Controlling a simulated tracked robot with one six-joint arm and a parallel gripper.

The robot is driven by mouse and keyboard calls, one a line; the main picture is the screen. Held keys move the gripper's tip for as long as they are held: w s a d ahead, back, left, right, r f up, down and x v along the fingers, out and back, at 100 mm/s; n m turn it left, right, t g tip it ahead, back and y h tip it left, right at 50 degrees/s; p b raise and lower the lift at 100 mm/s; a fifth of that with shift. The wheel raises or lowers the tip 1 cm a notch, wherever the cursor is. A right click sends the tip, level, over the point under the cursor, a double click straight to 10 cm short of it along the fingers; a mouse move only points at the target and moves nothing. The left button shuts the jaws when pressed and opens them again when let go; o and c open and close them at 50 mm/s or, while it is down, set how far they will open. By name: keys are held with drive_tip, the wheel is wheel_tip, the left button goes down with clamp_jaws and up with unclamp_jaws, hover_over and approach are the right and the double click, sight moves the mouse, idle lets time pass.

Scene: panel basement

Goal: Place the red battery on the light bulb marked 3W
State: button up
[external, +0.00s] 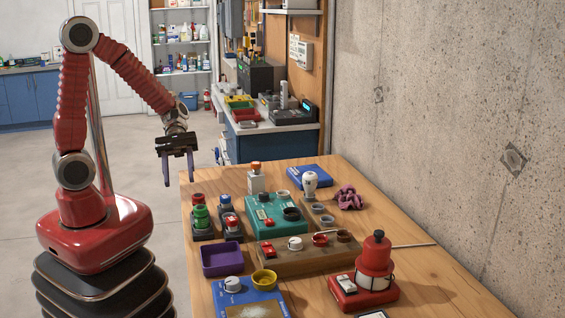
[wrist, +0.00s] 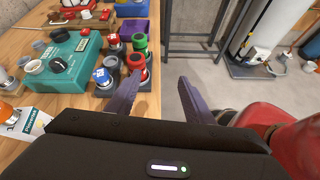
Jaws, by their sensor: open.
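My gripper (external: 179,180) is open and empty, in the air left of the table's far left corner. In the wrist view its two dark fingers (wrist: 158,88) point past the table edge. A red-topped cylinder (external: 197,199) stands at the table's left edge behind a green one (external: 200,217). Beside them are a blue-topped cylinder (external: 226,202) and another red-topped one (external: 231,221). I cannot tell which red piece is the battery. A white bulb (external: 310,181) stands upright at the back; no 3W mark is readable.
A teal box (external: 262,213) with knobs fills the middle of the wooden table (external: 450,275). Around it are a purple tray (external: 222,258), a wooden switch block (external: 318,250), a red lantern (external: 375,262) and an orange-topped bottle (external: 256,181). The concrete wall borders the right.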

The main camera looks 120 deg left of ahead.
drive_tip(key=s+d+r+m+g+y, duration=0.15)
drive_tip(key=d+m+g+y, duration=0.35)
drive_tip(key=d+m, duration=0.75)
drive_tip(key=d+r+m+t+y, duration=0.2)
drive_tip(key=r+m, duration=0.5)
drive_tip(key=m, duration=0.6)
drive_tip(key=shift+s+d+r+y, duration=0.3)
drive_tip(key=shift+d+y, duration=0.5)
drive_tip(key=shift+d, duration=0.25)
drive_tip(key=shift+o, duration=0.4)
drive_tip(key=shift+f, duration=0.1)
